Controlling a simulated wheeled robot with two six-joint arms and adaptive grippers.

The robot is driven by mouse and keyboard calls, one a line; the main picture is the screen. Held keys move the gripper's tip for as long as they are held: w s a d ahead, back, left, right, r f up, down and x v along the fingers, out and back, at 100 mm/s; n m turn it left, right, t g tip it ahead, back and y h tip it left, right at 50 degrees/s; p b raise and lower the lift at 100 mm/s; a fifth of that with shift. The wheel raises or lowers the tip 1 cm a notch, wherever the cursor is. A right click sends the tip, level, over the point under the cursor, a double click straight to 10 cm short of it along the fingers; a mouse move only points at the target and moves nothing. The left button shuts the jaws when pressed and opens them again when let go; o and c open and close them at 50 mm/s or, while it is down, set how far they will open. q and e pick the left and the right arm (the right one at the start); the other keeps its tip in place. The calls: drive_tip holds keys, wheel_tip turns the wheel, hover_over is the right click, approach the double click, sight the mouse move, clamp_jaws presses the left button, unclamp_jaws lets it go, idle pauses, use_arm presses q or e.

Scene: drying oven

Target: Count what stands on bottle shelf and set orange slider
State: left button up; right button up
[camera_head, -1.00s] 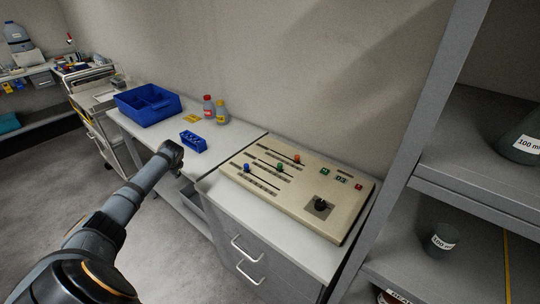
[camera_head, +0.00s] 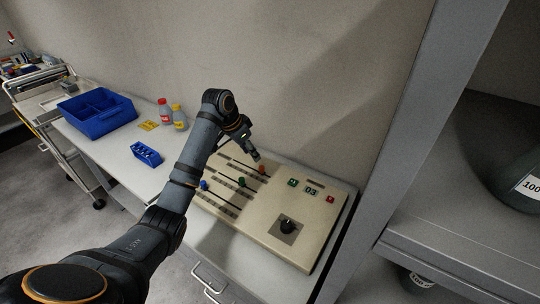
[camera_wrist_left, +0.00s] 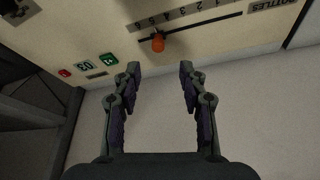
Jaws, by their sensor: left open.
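The orange slider (camera_head: 262,169) is on the beige control panel (camera_head: 255,225). My left gripper (camera_head: 256,157) is just above and behind the knob in the head view. In the wrist view the left gripper (camera_wrist_left: 158,72) is open and empty, its fingers apart and short of the knob. A shelf (camera_head: 440,205) at right holds a dark flask (camera_head: 520,185); another vessel (camera_head: 420,281) is partly hidden below. My right gripper is out of view.
Blue (camera_head: 204,184) and green (camera_head: 241,182) sliders are beside the orange one. The panel has a display (camera_head: 311,190) reading 03, two buttons and a black knob (camera_head: 288,226). A blue bin (camera_head: 98,116), rack (camera_head: 146,153) and bottles stand left. The wall is close behind.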

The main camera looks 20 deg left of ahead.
sight(261, 167)
use_arm(q)
drive_tip(key=p+x, duration=0.1)
drive_tip(key=x, duration=0.5)
drive_tip(key=shift+d+f, duration=0.1)
drive_tip(key=shift+d, duration=0.1)
drive_tip(key=x, duration=0.3)
drive_tip(key=shift+f, duration=0.2)
drive_tip(key=shift+c, duration=0.3)
drive_tip(key=c, duration=0.7)
clamp_jaws()
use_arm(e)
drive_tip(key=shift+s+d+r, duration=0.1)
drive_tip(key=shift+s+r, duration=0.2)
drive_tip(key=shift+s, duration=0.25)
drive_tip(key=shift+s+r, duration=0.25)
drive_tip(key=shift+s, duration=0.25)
